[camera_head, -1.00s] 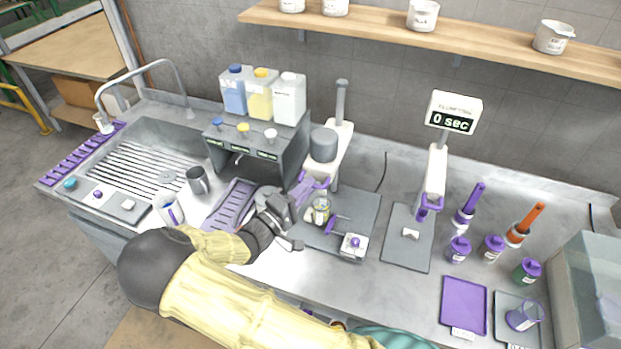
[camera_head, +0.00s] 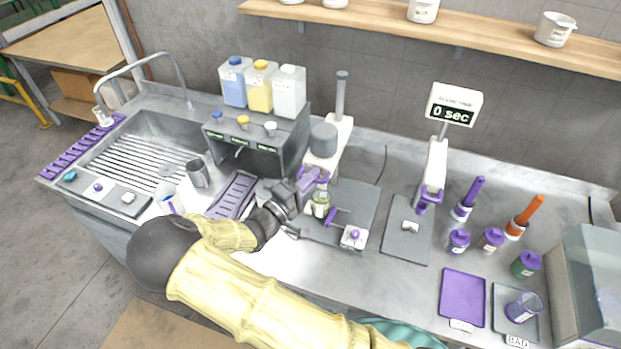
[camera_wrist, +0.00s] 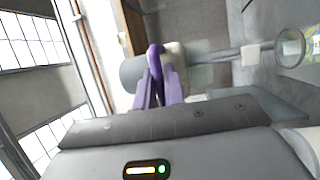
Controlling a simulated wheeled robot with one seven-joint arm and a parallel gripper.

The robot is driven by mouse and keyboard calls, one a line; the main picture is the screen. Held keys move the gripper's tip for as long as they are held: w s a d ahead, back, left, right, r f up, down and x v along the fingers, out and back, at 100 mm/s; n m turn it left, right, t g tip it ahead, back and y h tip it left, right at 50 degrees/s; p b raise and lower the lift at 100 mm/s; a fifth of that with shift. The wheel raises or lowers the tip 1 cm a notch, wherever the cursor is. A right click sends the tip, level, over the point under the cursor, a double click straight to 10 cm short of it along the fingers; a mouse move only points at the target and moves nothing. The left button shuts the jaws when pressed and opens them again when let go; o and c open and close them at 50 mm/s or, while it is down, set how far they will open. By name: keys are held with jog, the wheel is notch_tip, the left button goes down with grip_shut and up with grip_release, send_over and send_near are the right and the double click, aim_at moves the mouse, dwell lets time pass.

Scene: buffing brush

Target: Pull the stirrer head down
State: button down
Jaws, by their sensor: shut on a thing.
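The stirrer stands behind the beaker in the head view, with a grey motor cylinder (camera_head: 323,141) and a purple handle (camera_head: 317,175) at its front.
A dispenser (camera_head: 255,150) with bottles on top stands left of the stirrer. A purple-edged timer stand (camera_head: 434,165) and several purple and orange brushes stand to the right. A small device with a purple knob (camera_head: 354,236) sits close in front.

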notch_tip(320, 180, down, 11)
jog(key=b, duration=0.8)
jog(key=shift+s, duration=0.1)
jog(key=c, duration=1.8)
grip_release()
jog(key=shift+r, duration=0.1)
jog(key=shift+b+v, duration=2.6)
jog(key=shift+v, duration=6.1)
